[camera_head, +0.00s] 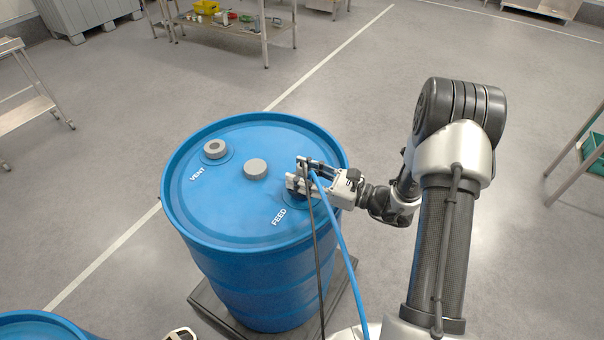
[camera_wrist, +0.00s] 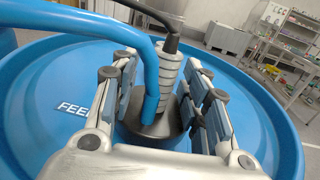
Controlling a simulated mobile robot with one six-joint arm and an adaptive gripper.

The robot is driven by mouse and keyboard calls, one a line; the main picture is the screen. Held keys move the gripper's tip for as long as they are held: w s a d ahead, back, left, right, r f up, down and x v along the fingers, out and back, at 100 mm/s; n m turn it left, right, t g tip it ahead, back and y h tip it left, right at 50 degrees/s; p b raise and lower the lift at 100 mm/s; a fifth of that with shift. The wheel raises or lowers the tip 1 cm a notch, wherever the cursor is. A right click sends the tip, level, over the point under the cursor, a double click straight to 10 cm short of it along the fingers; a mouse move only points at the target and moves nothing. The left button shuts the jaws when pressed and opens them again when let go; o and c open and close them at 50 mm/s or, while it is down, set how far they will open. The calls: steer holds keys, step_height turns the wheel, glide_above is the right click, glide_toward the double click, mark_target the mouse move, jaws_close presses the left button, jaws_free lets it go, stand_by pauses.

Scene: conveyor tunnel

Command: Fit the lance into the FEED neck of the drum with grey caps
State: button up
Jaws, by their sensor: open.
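The blue drum (camera_head: 235,215) stands upright with a grey VENT fitting (camera_head: 215,149) and a grey cap (camera_head: 256,169) on its lid. My gripper (camera_head: 301,174) is over the FEED side of the lid, its fingers open. In the wrist view my gripper (camera_wrist: 168,90) has its fingers on both sides of the lance (camera_wrist: 171,72), with visible gaps. The lance is a grey ribbed body with a blue hose (camera_wrist: 151,80) and a black cable (camera_wrist: 172,42). It looks upright at the FEED neck, with a dark flange (camera_wrist: 152,130) low down; its seating depth is hidden.
The drum stands on a dark pallet (camera_head: 208,306). Another blue drum (camera_head: 40,326) shows at the lower left. The hose and cable run down over the drum's near edge. A bench (camera_head: 235,27) with small items stands behind. The floor around is mostly clear.

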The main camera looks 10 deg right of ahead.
steer(key=v, duration=1.2)
stand_by(0.5)
